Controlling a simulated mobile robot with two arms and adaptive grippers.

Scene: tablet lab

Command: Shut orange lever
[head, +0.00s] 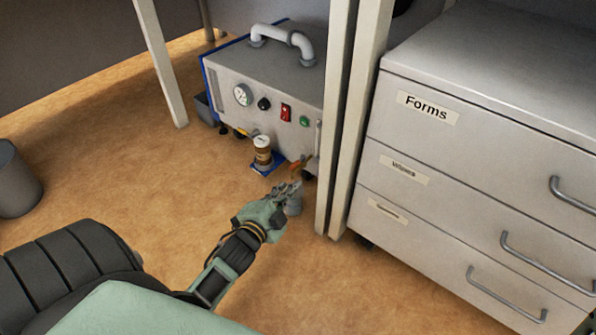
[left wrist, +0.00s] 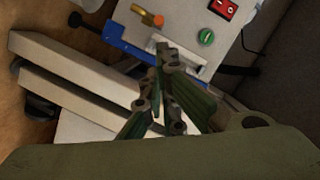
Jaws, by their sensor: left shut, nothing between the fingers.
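The orange lever (head: 300,163) is low on the front of the grey machine (head: 222,75), near its right lower corner. In the left wrist view an orange lever (left wrist: 155,19) with a brass-coloured part shows at the top, on the pale panel. My left gripper (head: 292,187) is shut and empty, just below and in front of the lever in the head view. In the left wrist view its fingers (left wrist: 157,75) are together, with a visible gap to the lever. Contact cannot be told from the head view. My right gripper is not in view.
A brown bottle (head: 263,151) stands on a blue base before the machine. White table legs (head: 340,130) and a drawer cabinet (head: 420,145) bound the right. Open floor lies left, with a grey bin (head: 15,185).

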